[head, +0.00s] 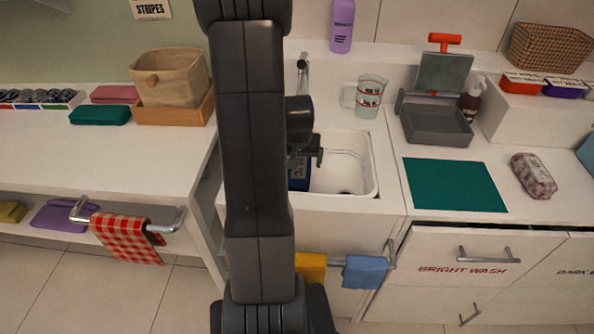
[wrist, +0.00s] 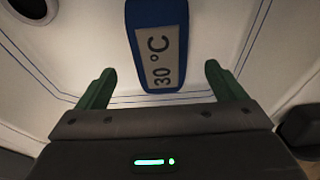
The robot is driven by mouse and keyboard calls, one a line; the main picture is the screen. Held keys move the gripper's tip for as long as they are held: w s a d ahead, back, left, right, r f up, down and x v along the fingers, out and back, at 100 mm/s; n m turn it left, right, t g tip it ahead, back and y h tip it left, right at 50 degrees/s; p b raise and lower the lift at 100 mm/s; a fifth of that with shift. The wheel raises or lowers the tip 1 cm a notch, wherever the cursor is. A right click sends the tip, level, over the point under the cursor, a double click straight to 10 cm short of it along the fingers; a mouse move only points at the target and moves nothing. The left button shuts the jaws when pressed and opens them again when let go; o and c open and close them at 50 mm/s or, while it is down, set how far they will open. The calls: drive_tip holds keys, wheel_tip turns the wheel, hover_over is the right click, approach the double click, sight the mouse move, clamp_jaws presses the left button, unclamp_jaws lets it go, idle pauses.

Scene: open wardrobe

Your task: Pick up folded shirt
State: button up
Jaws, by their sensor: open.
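Several folded cloths show in the head view, and I cannot tell for sure which is the shirt. A dark green one (head: 100,115) and a pink one (head: 115,94) lie on the left counter. A purple one (head: 62,218) and a yellow one (head: 12,212) lie on the shelf below. My gripper (head: 316,157) is over the white sink, partly hidden behind my arm. In the wrist view, my gripper (wrist: 158,70) is open with nothing between its green fingers. A blue thing labelled "30 °C" (wrist: 160,45) is in the sink beyond the fingertips.
A beige fabric basket (head: 170,78) sits on a wooden tray (head: 175,112) at left. A faucet (head: 302,75) and measuring jug (head: 370,98) stand by the sink (head: 368,165). A teal mat (head: 455,185) and a patterned bundle (head: 533,175) lie on the right counter. A checkered towel (head: 125,238) hangs from a rail.

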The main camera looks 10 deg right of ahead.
sight(299, 169)
drive_tip(key=shift+x, duration=2.5)
drive_tip(key=shift+s+a, duration=0.1)
drive_tip(key=shift+s, duration=0.1)
drive_tip(key=c, duration=1.3)
drive_tip(key=shift+o, duration=0.2)
drive_tip(key=shift+r, duration=0.1)
